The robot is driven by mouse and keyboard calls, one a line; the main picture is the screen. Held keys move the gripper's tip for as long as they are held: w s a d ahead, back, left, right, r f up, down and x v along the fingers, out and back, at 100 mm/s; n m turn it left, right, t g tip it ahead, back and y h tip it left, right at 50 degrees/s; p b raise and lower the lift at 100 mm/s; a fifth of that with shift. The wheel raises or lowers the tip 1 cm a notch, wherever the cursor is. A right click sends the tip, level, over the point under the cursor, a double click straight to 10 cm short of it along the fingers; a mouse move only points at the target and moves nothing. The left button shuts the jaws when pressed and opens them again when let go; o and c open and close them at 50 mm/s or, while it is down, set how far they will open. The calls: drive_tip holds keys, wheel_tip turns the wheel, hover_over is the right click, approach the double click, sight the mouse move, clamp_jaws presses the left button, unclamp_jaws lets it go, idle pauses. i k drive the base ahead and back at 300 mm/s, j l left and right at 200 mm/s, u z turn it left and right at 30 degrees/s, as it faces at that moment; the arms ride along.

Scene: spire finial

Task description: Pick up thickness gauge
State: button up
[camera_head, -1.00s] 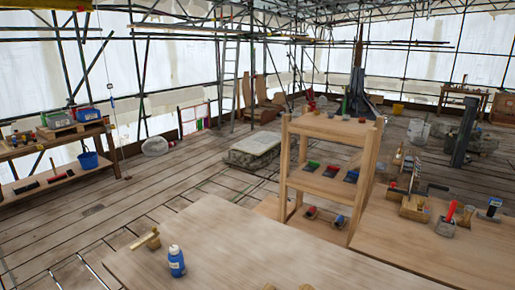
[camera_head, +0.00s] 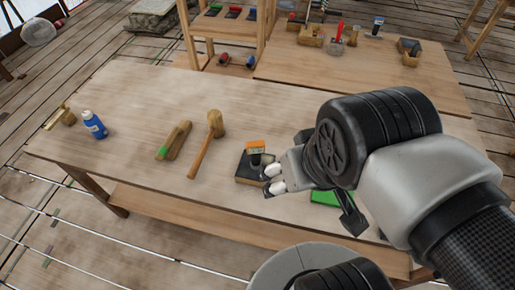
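A small device with an orange top and a grey-white face (camera_head: 256,147), which looks like the thickness gauge, stands on a dark block (camera_head: 247,172) on the near workbench. My gripper (camera_head: 274,179) comes in from the right in the head view, with its two pale fingertips just right of and below the device, overlapping the block's right edge in the picture. Whether they touch it cannot be seen. The gap between the fingertips is too small and partly hidden to judge. Nothing visible is held.
On the bench (camera_head: 140,100) are a wooden mallet (camera_head: 208,142), a wooden block with a green mark (camera_head: 174,140), a blue bottle (camera_head: 94,125) and a small wooden tool (camera_head: 62,117). A green item (camera_head: 324,197) lies partly under my arm. A shelf (camera_head: 222,40) stands behind.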

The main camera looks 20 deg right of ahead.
sight(254, 148)
drive_tip(key=i+j+z, duration=0.15)
drive_tip(key=j, duration=0.2)
drive_tip(key=i+j+z, duration=0.15)
drive_tip(key=j, duration=0.2)
drive_tip(key=i+j+z, duration=0.15)
drive_tip(key=j, duration=0.2)
